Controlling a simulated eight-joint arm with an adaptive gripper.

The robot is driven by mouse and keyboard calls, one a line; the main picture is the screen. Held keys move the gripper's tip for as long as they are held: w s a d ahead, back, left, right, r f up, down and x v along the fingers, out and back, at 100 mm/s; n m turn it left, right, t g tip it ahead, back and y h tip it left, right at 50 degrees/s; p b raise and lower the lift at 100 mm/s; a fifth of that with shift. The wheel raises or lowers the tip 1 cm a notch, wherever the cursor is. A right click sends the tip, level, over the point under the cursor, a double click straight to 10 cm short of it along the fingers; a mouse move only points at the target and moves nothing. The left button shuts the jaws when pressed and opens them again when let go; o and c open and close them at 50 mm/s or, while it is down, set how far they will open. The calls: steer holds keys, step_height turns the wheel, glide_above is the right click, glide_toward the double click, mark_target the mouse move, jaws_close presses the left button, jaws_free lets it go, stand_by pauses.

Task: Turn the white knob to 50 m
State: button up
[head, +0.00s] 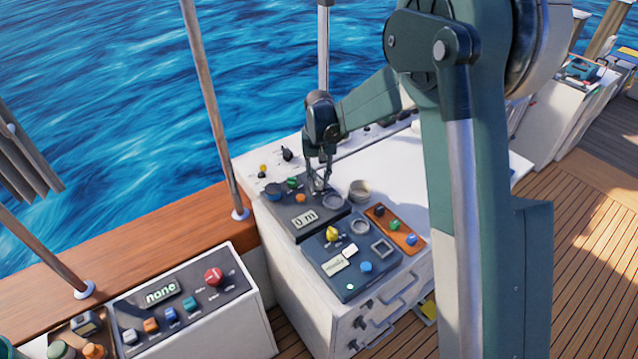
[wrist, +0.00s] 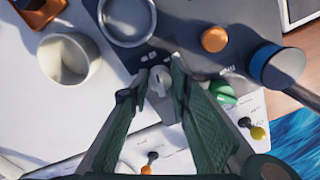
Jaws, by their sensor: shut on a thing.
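The white knob (wrist: 160,80) sits on a dark grey panel (wrist: 190,22); in the wrist view it lies between the fingertips. My gripper (wrist: 159,78) is shut on it, with one finger at each side. In the head view my gripper (head: 318,184) reaches down to the far right part of the same panel and mostly hides the knob. The panel's display (head: 304,219) seems to read "0 m". Marks beside the knob are too small to read.
A round gauge (wrist: 127,20) and a white cup (wrist: 67,60) are on the other side. A blue panel (head: 352,250) and a "none" display (head: 161,294) are nearer.

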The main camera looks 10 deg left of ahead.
mark_target(319, 180)
steer(key=m+b, duration=0.1)
steer(key=m, duration=0.3)
steer(key=shift+m, duration=0.3)
steer(key=shift+m+b, duration=0.55)
steer(key=shift+m, duration=1.45)
steer(key=o, duration=0.9)
steer(key=shift+r, duration=0.1)
steer(key=shift+r, duration=5.95)
